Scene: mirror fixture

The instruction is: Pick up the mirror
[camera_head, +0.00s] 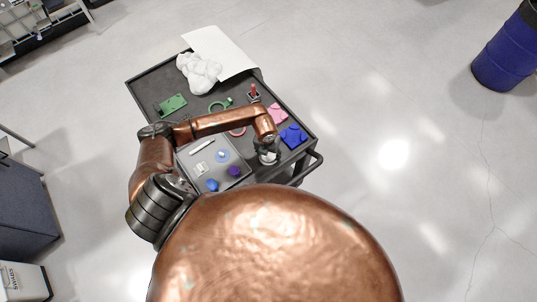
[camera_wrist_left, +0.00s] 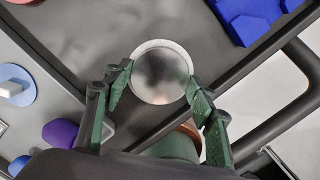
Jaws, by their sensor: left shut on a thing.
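The mirror (camera_wrist_left: 162,72) is a round, shiny grey disc with a pale rim. In the left wrist view it sits between the two green-padded fingers of my left gripper (camera_wrist_left: 160,90), which press on its left and right edges. In the head view my left gripper (camera_head: 268,155) points down over the front right part of the black cart (camera_head: 143,97). The mirror is hard to make out there. Whether it still touches the cart top cannot be told. My right gripper is in neither view.
A grey tray (camera_head: 238,180) with blue and purple pieces lies left of the gripper. A blue block (camera_head: 293,136) and a pink block (camera_head: 277,113) lie behind it. A green piece (camera_head: 173,104) and white cloth (camera_head: 198,72) lie farther back. The cart handle (camera_head: 312,165) is close on the right.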

